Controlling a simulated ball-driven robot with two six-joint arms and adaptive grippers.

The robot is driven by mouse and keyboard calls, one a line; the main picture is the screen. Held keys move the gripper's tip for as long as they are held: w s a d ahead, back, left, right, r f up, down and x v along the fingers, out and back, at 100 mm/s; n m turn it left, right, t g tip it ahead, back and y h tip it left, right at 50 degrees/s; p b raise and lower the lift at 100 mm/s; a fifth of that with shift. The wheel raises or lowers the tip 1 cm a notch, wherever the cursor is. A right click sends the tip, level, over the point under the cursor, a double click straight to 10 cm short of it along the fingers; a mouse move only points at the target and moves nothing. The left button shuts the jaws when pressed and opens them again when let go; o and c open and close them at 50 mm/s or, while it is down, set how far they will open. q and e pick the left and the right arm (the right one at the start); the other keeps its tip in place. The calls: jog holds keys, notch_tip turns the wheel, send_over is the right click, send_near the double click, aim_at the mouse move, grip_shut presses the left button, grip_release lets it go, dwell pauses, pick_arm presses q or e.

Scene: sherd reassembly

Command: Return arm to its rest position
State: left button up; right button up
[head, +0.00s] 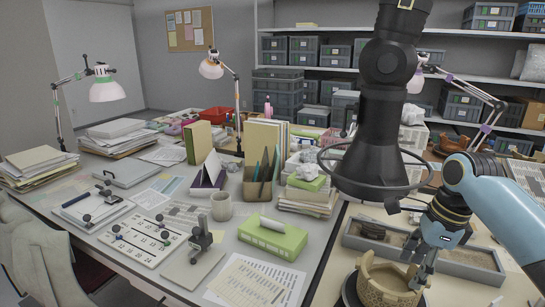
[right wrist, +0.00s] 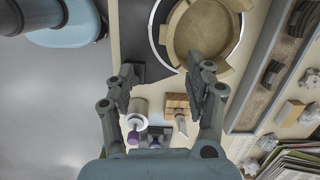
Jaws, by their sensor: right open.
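My right gripper (head: 418,262) is open and empty in the head view, at the upper right of a tan vessel (head: 388,285) with a stepped, uneven rim. The vessel stands low in the frame on a dark round base, partly cut off by the bottom edge. In the right wrist view my right gripper (right wrist: 168,78) has its two fingers spread wide with nothing between them. The vessel (right wrist: 205,35) shows there beyond the fingertips, inside a pale ring, with its hollow inside visible. I cannot tell whether a finger touches it. My left gripper is in neither view.
A grey tray of sand (head: 470,262) with dark sherds lies behind the vessel; it also shows in the right wrist view (right wrist: 247,105). A wooden block (right wrist: 178,105) and a white roll (right wrist: 137,120) lie below the fingers.

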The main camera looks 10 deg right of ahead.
jog(key=s+a+f+n+t+h, duration=0.15)
jog(key=s+a+n, duration=0.25)
jog(key=s+n, duration=0.95)
jog(key=s+a+r+n, duration=0.2)
jog(key=s+r+n, duration=0.3)
jog(key=s+n, duration=0.6)
jog(key=s+d+f+b, duration=0.1)
jog(key=f+b, duration=0.2)
jog(key=f, duration=1)
jog(key=s+d+f+m+b, duration=0.1)
jog(key=s+f+b, duration=0.15)
jog(key=f, duration=0.95)
jog(key=s+d+f+b, duration=0.1)
jog(key=f+b, duration=0.3)
jog(key=f, duration=0.9)
jog(key=s+f+g+b, duration=0.1)
jog(key=s+f+b, duration=0.5)
jog(key=s+f, duration=1.1)
notch_tip(320, 180, down, 2)
jog(key=shift+d+f+g+h, duration=0.15)
jog(key=shift+d+g+h, duration=0.2)
jog(key=shift+d+h, duration=0.1)
